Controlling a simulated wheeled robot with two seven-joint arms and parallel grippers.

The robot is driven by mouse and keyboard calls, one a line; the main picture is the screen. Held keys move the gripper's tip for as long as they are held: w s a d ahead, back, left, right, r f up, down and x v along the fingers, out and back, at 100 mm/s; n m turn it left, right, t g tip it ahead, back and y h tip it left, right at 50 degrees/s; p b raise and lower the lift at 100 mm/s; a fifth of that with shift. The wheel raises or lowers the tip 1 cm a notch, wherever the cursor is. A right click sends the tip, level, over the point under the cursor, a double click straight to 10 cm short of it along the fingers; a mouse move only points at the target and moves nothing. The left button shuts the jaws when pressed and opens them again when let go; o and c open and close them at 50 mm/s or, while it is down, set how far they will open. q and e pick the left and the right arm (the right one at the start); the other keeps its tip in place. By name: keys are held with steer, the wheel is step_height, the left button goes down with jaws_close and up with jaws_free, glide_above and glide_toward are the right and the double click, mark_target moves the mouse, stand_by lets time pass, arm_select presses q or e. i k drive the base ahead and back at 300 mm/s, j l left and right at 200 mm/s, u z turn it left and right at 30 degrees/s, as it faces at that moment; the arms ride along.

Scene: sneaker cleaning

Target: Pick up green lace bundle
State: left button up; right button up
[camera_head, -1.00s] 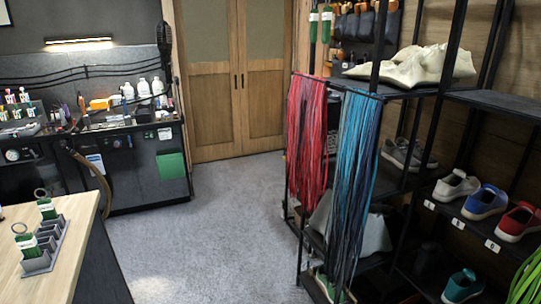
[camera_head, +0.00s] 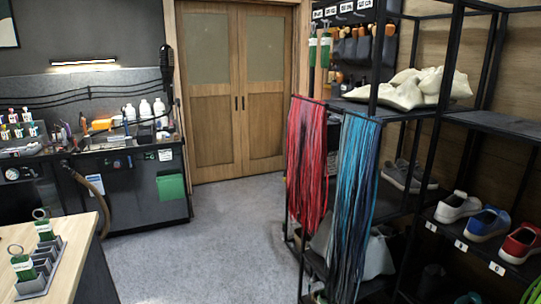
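Only a small piece of bright green lace (camera_head: 532,293) shows at the bottom right corner; the rest is cut off by the picture edge. A red lace bundle (camera_head: 307,165) and a blue lace bundle (camera_head: 352,190) hang side by side from the front of the black rack. Neither of my grippers is in view.
The black shelf rack (camera_head: 497,122) fills the right side, with a white shoe (camera_head: 457,207), a blue shoe (camera_head: 486,223) and a red shoe (camera_head: 521,243). A wooden table (camera_head: 75,228) is at lower left, a dark workbench (camera_head: 120,180) behind it. Grey floor (camera_head: 215,245) between is clear.

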mark_target(22, 265)
steer(key=u, duration=1.6)
